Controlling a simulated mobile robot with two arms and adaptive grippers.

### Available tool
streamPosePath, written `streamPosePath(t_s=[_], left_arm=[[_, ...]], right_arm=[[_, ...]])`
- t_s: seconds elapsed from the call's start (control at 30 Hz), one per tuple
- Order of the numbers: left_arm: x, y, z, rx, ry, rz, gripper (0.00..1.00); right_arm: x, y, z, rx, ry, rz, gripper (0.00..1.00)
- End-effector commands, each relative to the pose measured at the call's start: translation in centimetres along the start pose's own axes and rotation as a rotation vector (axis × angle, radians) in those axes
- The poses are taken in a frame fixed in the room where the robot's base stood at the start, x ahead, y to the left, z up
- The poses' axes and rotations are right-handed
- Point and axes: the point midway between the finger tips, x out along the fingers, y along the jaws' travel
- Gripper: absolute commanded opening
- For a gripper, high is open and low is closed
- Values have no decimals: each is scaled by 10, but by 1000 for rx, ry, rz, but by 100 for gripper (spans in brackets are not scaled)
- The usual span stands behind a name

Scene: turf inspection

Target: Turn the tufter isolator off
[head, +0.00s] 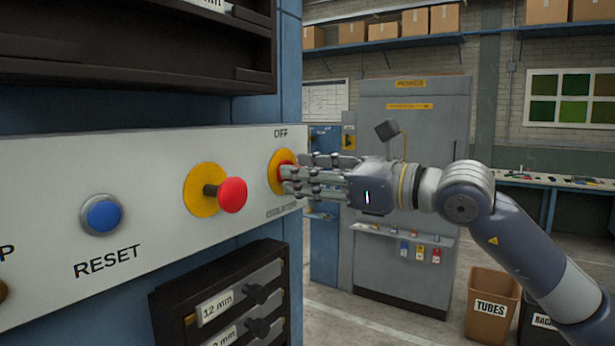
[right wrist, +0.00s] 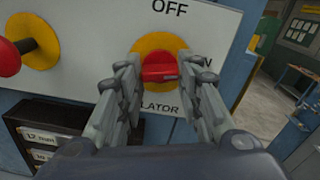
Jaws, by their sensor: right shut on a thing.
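The isolator is a red rotary knob (right wrist: 166,67) on a round yellow plate (right wrist: 150,45), at the right end of a white panel. In the head view the knob (head: 285,171) is partly covered by my fingers. Its bar lies roughly level, with OFF printed above it and a partly hidden label to its right. My right gripper (head: 292,175) is shut on the knob, and the right wrist view shows its fingers (right wrist: 161,85) on both sides of it. My left gripper is not in view.
A red mushroom button (head: 232,194) on a yellow plate juts out left of the isolator. A blue RESET button (head: 101,214) is further left. Drawers (head: 228,304) sit below the panel. A grey cabinet (head: 420,140) and a TUBES bin (head: 491,306) stand behind my right arm.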

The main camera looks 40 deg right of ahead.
Motion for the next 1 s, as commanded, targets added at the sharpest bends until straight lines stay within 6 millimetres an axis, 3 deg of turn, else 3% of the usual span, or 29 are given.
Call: streamPosePath(t_s=[1.0], left_arm=[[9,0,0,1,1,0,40]], right_arm=[[0,0,-1,-959,2,-1,9]])
